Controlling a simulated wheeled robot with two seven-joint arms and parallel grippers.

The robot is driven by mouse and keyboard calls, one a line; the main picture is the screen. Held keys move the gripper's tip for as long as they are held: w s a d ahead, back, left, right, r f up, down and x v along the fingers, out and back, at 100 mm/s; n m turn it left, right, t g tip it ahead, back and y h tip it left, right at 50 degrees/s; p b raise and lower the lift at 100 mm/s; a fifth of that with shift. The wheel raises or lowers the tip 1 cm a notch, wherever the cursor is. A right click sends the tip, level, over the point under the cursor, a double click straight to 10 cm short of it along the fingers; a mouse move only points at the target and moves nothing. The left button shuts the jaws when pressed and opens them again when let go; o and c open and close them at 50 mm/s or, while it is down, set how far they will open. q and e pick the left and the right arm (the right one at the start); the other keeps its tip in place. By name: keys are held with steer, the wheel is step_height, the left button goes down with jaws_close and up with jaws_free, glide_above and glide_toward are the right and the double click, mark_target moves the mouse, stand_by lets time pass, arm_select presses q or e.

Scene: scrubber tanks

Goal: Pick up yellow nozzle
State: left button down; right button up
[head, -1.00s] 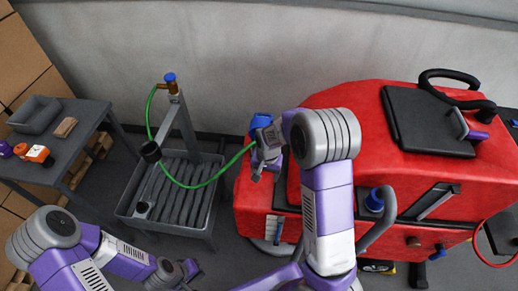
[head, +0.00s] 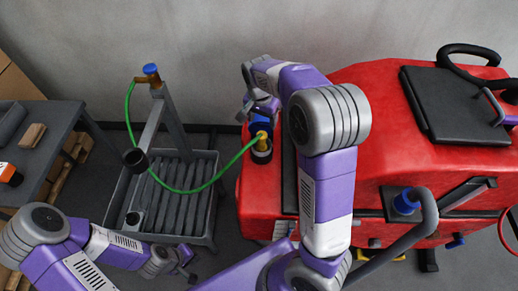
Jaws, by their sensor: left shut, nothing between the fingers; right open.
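The yellow nozzle (head: 263,141) is at the right end of the green hose (head: 190,190). It stands in or over a dark round opening (head: 262,154) at the left end of the red scrubber machine (head: 252,190). A blue part (head: 260,125) is right behind it. My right gripper (head: 262,111) is open and empty, just above and behind the nozzle in the picture, apparently clear of it. My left gripper (head: 190,268) is shut and empty, low in front of the grey sink.
A grey ribbed sink (head: 206,240) with a post and a blue-topped tap (head: 151,72) stands left of the machine. The hose hangs from the tap across the sink. A grey table (head: 50,150) with a brown block (head: 32,135) is at far left.

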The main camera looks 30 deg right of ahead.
mark_target(262, 135)
steer(key=f+b, duration=0.1)
steer(key=f, duration=0.4)
steer(key=w+f+b, duration=0.1)
steer(key=f, duration=0.2)
steer(key=shift+d+f+b, duration=0.2)
steer(key=shift+d+b, duration=0.1)
steer(key=shift+d, duration=0.05)
steer(key=f, duration=0.1)
steer(key=w+f+b, duration=0.1)
steer(key=f, duration=0.3)
steer(key=shift+w+d+b, duration=0.15)
steer(key=shift+d+b, duration=0.15)
arm_select(q)
step_height(262, 135, down, 5)
steer(key=shift+w+r, duration=0.1)
steer(key=shift+w, duration=0.05)
arm_select(e)
steer(key=c, duration=1.2)
steer(key=shift+r, duration=0.1)
